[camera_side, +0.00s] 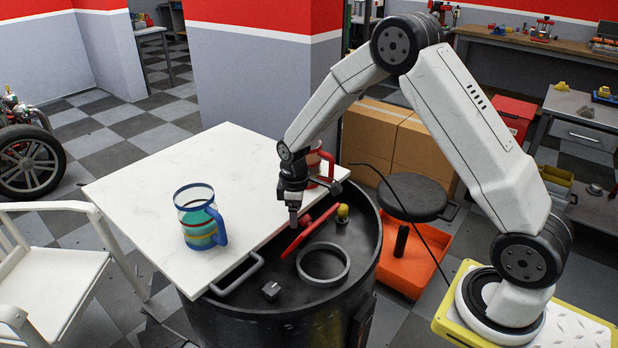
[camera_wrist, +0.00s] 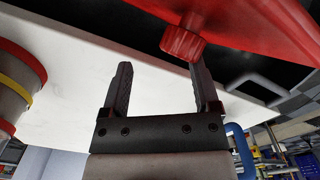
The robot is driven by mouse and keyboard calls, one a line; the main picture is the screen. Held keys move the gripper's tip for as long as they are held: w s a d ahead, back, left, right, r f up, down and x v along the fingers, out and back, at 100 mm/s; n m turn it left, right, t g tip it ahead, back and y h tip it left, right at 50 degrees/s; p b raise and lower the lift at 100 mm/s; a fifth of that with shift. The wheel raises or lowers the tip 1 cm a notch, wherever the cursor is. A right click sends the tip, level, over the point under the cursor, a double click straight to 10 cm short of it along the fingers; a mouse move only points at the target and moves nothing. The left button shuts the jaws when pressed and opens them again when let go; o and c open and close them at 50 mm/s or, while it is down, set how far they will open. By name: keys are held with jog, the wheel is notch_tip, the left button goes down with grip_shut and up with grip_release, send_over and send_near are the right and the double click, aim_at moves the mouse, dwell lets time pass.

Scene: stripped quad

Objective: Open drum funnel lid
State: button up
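The black drum (camera_side: 290,325) stands below my arm. Its dark round top (camera_side: 330,290) is partly covered by a white board (camera_side: 160,170). I cannot tell which part is the funnel lid. A slim red bar (camera_side: 308,230) lies tilted over the drum top. A grey loop handle (camera_side: 237,275) is at the near rim. My gripper (camera_side: 293,218) points down just left of the red bar, near the board's edge. In the wrist view my gripper (camera_wrist: 161,78) has its fingers apart. A red knob (camera_wrist: 184,40) under a red surface (camera_wrist: 245,25) overlaps the right fingertip; contact is unclear.
A striped mug with a blue handle (camera_side: 200,215) and a red mug (camera_side: 318,165) stand on the board. A grey ring (camera_side: 323,264), a small grey block (camera_side: 271,290) and a yellow piece (camera_side: 342,212) lie on the drum top. A black stool (camera_side: 415,195) stands to the right.

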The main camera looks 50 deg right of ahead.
jog(key=shift+r, duration=0.15)
notch_tip(320, 180, up, 8)
jog(key=shift+f, duration=0.25)
dwell(0.5)
dwell(0.3)
jog(key=m+g, duration=0.1)
jog(key=m+g+y, duration=0.1)
jog(key=m+g, duration=0.1)
jog(key=d+m+g, duration=0.1)
jog(key=m, duration=0.1)
jog(key=shift+w+f+g, duration=0.15)
jog(key=shift+w+g, duration=0.2)
jog(key=shift+g, duration=0.05)
jog(key=shift+a+f, duration=0.1)
jog(key=shift+x, duration=3.8)
jog(key=shift+a, duration=0.15)
grip_shut()
